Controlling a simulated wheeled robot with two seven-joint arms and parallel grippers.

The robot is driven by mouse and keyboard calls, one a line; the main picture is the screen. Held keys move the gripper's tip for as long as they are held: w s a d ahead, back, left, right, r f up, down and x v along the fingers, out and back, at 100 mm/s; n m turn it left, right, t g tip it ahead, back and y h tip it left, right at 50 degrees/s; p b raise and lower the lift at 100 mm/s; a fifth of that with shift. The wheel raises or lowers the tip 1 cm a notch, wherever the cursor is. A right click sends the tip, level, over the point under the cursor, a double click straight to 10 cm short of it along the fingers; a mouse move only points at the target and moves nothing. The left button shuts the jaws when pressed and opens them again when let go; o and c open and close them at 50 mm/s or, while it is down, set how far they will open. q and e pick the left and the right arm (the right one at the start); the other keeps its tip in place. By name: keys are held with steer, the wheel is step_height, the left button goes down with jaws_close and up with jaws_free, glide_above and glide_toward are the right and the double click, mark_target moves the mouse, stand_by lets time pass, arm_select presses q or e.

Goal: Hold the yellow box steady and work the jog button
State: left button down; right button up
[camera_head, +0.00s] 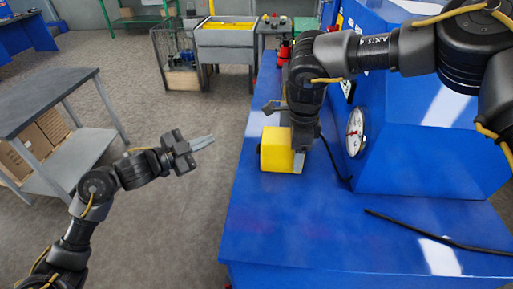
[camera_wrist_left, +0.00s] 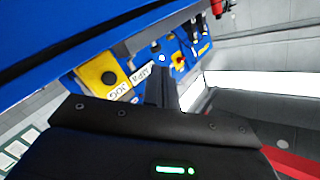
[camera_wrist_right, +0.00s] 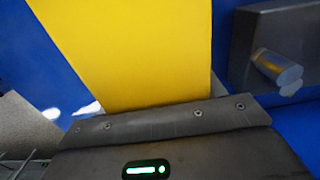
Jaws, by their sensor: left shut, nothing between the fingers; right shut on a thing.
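The yellow box (camera_head: 274,152) sits on the blue bench top near its left edge. My right gripper (camera_head: 285,135) comes down on it from above and is shut on it, with one silver finger along its right side. The box's yellow face (camera_wrist_right: 140,50) fills much of the right wrist view. My left gripper (camera_head: 203,143) is shut and empty, over the floor left of the bench and apart from it. In the left wrist view its fingers (camera_wrist_left: 161,88) point toward a panel, where the jog button (camera_wrist_left: 108,77) is a dark round spot on a yellow plate marked JOG.
A blue machine with a round gauge (camera_head: 355,132) stands on the blue bench (camera_head: 310,225), right of the box. A black cable (camera_head: 430,235) lies on the bench. A white label (camera_wrist_left: 140,72) and a yellow-backed knob (camera_wrist_left: 178,61) are beside the jog plate. Open floor surrounds my left gripper.

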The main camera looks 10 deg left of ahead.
mark_target(259, 148)
arm_select(q)
steer(key=shift+s+d+g, duration=0.4)
steer(key=shift+s+d, duration=0.3)
steer(key=shift+s, duration=0.2)
steer(key=shift+d, duration=4.45)
steer(key=shift+d, duration=0.15)
steer(key=shift+d, duration=0.25)
